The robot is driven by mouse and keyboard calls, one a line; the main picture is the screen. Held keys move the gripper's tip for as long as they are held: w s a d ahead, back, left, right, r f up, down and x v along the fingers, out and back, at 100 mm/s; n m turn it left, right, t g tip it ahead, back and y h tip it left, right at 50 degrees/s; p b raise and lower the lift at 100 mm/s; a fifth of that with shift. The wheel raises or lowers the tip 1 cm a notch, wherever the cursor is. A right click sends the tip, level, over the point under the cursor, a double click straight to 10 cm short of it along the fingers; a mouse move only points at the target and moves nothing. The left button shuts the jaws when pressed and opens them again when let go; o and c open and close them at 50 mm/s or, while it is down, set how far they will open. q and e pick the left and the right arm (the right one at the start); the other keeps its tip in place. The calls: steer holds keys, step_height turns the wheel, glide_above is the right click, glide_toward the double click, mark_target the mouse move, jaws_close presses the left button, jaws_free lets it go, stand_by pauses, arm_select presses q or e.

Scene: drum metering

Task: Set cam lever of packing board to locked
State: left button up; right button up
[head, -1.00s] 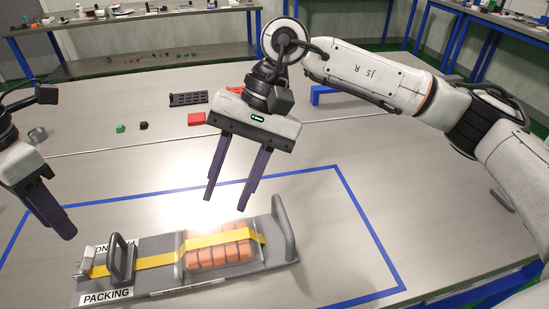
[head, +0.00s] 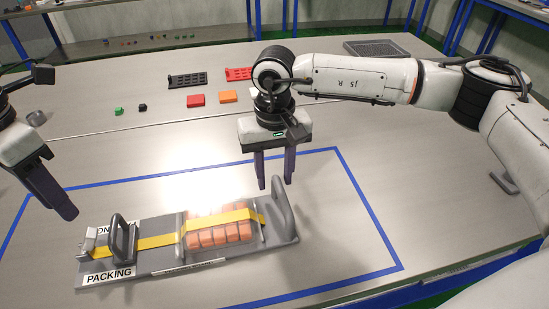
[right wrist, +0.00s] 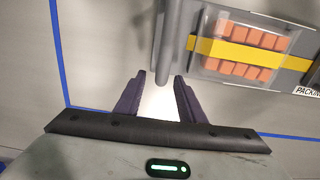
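The packing board (head: 165,262) is a grey plate lying inside a blue outline, with PACKING labels at its left end. A yellow strap (head: 155,241) runs along it and over a clear-covered pack of orange blocks (head: 218,234). My right gripper (head: 275,187) is open and empty, above and just behind the right handle. My left gripper (head: 66,211) hangs beyond the board's left end; its finger gap is unclear.
Red (head: 195,101) and orange (head: 228,97) blocks, a black rack (head: 187,80) and small green (head: 118,111) and black (head: 143,107) cubes lie at the back.

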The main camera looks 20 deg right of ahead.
steer(key=shift+f, duration=0.7)
jaws_close()
steer(key=shift+r, duration=0.1)
stand_by(0.8)
arm_select(q)
jaws_close()
